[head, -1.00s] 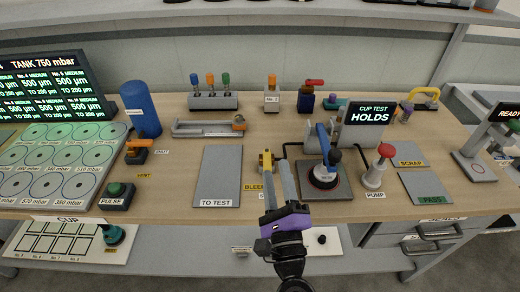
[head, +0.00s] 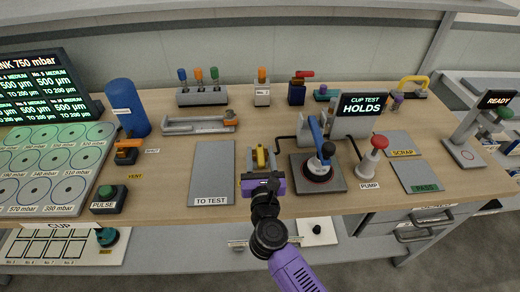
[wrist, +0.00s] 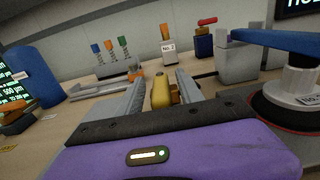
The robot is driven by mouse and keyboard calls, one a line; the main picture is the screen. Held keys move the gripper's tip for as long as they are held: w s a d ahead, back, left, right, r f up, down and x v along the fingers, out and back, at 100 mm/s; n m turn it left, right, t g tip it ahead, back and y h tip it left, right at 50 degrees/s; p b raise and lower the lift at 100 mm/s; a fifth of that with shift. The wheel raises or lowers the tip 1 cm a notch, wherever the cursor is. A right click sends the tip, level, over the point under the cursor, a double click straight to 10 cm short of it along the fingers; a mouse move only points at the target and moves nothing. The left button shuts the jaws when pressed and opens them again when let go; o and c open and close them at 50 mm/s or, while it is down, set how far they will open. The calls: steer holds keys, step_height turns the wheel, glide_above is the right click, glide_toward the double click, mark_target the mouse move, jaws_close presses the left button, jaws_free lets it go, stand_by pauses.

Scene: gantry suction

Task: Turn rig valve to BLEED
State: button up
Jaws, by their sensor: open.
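The rig valve has a yellow handle (head: 261,158) and stands on the table just left of the cup test rig. In the wrist view the yellow handle (wrist: 161,93) lies between my two grey fingers. My gripper (head: 261,160) is open around the handle, with a finger on each side; I cannot tell whether either finger touches it. The purple gripper body hides the valve's base and most of its label. The test rig (head: 318,172) holds a cup under a blue lever on a grey plate. Its screen (head: 362,105) reads CUP TEST HOLDS.
The grey TO TEST plate (head: 212,172) lies left of the valve. A white pump with a red knob (head: 373,158) stands right of the rig. A grey and orange tool (head: 200,122) lies behind. A black hose runs between valve and rig.

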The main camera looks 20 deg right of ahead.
steer(key=shift+x, duration=0.85)
jaws_close()
stand_by(0.8)
